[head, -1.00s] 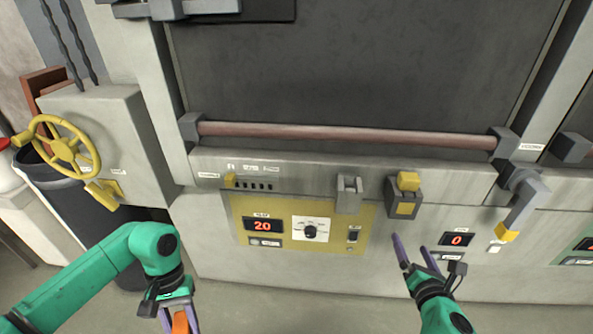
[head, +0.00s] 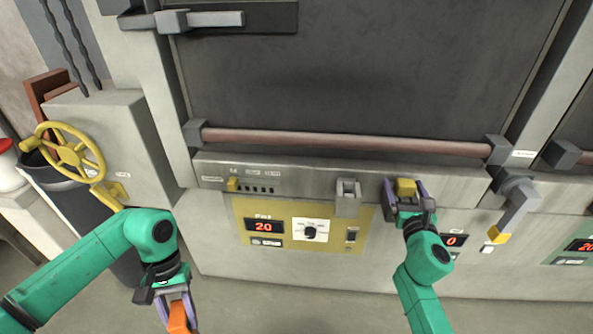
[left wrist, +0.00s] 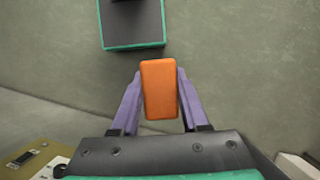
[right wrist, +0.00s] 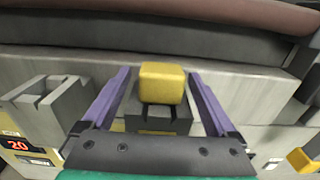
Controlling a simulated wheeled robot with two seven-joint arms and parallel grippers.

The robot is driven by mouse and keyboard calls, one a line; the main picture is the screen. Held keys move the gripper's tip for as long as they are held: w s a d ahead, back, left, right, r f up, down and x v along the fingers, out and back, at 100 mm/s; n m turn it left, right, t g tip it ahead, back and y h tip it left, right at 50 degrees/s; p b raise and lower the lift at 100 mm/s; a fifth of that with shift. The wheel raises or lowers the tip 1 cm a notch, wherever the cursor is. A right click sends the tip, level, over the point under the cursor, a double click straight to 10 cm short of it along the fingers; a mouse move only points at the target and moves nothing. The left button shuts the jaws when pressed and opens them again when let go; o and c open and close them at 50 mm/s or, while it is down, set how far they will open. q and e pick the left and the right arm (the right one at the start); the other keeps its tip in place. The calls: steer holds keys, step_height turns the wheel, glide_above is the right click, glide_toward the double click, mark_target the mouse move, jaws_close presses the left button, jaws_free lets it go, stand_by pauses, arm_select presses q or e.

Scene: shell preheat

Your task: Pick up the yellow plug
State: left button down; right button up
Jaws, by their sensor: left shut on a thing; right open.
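The yellow plug (head: 405,187) sits in a dark grey holder on the front of the machine. My right gripper (head: 405,188) is at it, with one finger on each side. In the right wrist view the yellow plug (right wrist: 162,83) stands between the two open purple fingers, with a gap on both sides. The dark holder (right wrist: 158,122) shows just below the plug. My left gripper (head: 176,312) is low at the left, shut on an orange block (left wrist: 160,88), held clear of the machine.
An empty grey bracket (head: 347,196) is left of the plug. Below it is a yellow panel (head: 283,240) reading 20 with a dial. A brown bar (head: 345,141) runs above. A grey lever with yellow tip (head: 498,234) is to the right. A yellow handwheel (head: 72,152) is far left.

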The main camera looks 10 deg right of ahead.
steer(key=shift+w+f, duration=0.1)
jaws_close()
